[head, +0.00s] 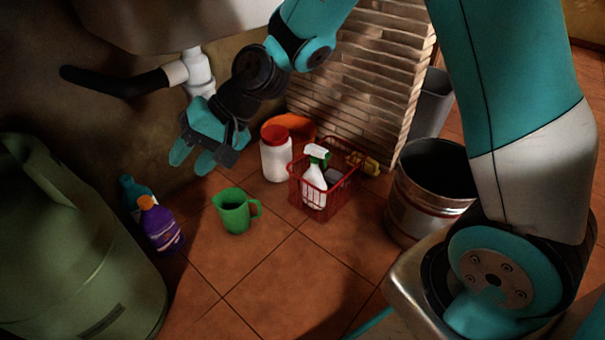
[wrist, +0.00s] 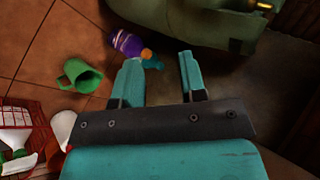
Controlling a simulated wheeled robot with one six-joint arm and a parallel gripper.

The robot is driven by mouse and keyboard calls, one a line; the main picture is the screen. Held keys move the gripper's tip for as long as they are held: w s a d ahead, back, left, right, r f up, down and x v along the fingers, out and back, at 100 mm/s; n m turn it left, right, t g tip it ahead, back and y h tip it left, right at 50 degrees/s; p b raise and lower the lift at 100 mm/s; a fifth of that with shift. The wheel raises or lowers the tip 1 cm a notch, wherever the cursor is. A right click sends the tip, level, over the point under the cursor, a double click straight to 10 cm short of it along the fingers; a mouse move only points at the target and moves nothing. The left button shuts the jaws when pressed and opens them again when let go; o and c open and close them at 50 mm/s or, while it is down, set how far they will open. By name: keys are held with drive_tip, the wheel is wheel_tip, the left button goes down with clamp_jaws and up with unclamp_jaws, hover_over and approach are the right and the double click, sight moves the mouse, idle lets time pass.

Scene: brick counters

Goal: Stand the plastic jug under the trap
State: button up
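The green plastic jug (head: 234,210) stands upright on the tiled floor, its handle to the right in the head view. It also shows at the left of the wrist view (wrist: 80,76). The trap (head: 197,72) is the white pipe fitting under the basin, with a black hose joined to its left side; its lower part is hidden behind my arm. My gripper (head: 190,162) is open and empty, in the air above the floor, behind and to the left of the jug. In the wrist view its fingers (wrist: 158,72) are apart with nothing between them.
Purple (head: 161,226) and teal (head: 132,190) bottles stand left of the jug, beside a green gas cylinder (head: 65,250). A white red-lidded tub (head: 276,158), a red basket (head: 318,195) holding a spray bottle, and a metal bucket (head: 425,205) stand right. Floor before the jug is clear.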

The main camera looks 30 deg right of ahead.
drive_tip(key=s+d+r+n+g+h, duration=0.1)
drive_tip(key=s+d+r+n, duration=0.3)
drive_tip(key=s, duration=0.6)
drive_tip(key=s+d+r+n+h, duration=0.4)
drive_tip(key=s, duration=0.6)
drive_tip(key=shift+s+d+g, duration=0.3)
drive_tip(key=shift+d+g, duration=0.05)
drive_tip(key=shift+g, duration=0.05)
drive_tip(key=shift+r, duration=0.1)
